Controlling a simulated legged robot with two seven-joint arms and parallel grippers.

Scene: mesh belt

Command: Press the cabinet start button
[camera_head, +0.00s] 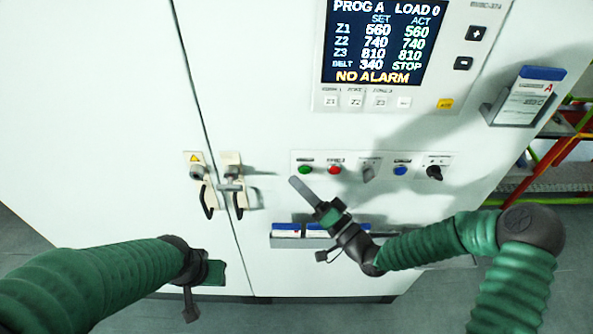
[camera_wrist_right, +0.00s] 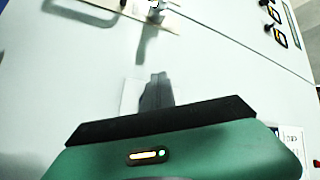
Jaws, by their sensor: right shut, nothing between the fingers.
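The white cabinet (camera_head: 120,110) carries a button strip (camera_head: 436,158) below its screen. A green button (camera_head: 305,169) sits at the strip's left end, with a red button (camera_head: 334,169) beside it. My right gripper (camera_head: 293,181) is shut and empty, its tip just below and left of the green button in the head view. I cannot tell its distance from the panel. Its narrow grey fingers (camera_wrist_right: 156,88) also show together in the right wrist view. My left gripper (camera_head: 212,272) is low at the left, its fingers not clear.
The screen (camera_head: 378,42) reads STOP and NO ALARM. Door latches (camera_head: 230,180) stick out left of the strip. A blue button (camera_head: 401,169) and dark knob (camera_head: 434,172) sit farther right. A document tray (camera_head: 290,241) projects below; a card holder (camera_head: 520,105) is at right.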

